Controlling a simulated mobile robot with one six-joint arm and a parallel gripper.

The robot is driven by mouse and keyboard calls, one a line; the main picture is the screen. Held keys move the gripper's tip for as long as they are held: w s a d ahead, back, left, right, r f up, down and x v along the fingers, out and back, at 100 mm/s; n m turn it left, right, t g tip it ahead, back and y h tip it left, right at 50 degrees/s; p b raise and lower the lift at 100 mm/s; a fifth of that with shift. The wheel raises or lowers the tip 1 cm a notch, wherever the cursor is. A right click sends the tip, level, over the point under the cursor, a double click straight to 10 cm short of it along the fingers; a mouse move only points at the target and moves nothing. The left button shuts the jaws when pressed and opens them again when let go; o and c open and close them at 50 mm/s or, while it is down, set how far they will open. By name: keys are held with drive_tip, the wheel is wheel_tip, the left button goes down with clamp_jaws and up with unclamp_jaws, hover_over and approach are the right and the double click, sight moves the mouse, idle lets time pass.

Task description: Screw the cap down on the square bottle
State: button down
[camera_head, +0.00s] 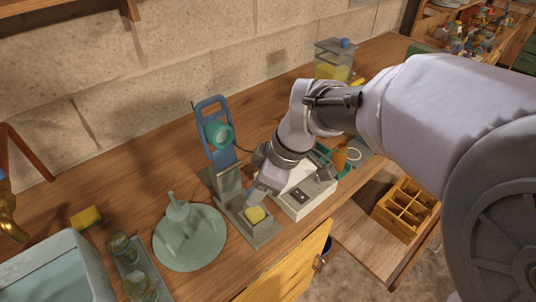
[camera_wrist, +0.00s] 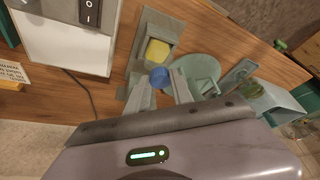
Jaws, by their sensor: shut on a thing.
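A yellow square-sided piece (camera_head: 255,214), seemingly the square bottle, sits in a grey-green holder (camera_head: 265,234) on the bench. It also shows in the wrist view (camera_wrist: 158,51), between the holder's walls. My gripper (camera_head: 251,199) is low beside the yellow piece. In the wrist view its fingers (camera_wrist: 161,86) are shut on a round blue cap (camera_wrist: 159,77). The cap appears just beside the yellow piece there; I cannot tell whether they touch. The cap is hidden or too small to make out in the head view, and the bottle's neck is not clear.
A white switch box (camera_head: 301,197) stands close right of the holder, and a blue frame (camera_head: 213,136) behind it. A round green plate (camera_head: 190,248) with an upright piece lies left. A drawer with a wooden divided tray (camera_head: 407,208) is open at the right.

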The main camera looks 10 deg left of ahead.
drive_tip(key=m+t+b, duration=0.1)
drive_tip(key=m, duration=0.3)
drive_tip(key=shift+a+t, duration=0.15)
drive_tip(key=shift+t, duration=0.25)
drive_tip(key=m+h, duration=0.1)
drive_tip(key=m, duration=0.2)
drive_tip(key=shift+w+r+t, duration=0.1)
drive_tip(key=shift+t, duration=0.3)
drive_tip(key=c, duration=1)
unclamp_jaws()
drive_tip(key=shift+w, duration=0.25)
drive_tip(key=shift+c, duration=0.2)
drive_tip(key=shift+s, duration=0.15)
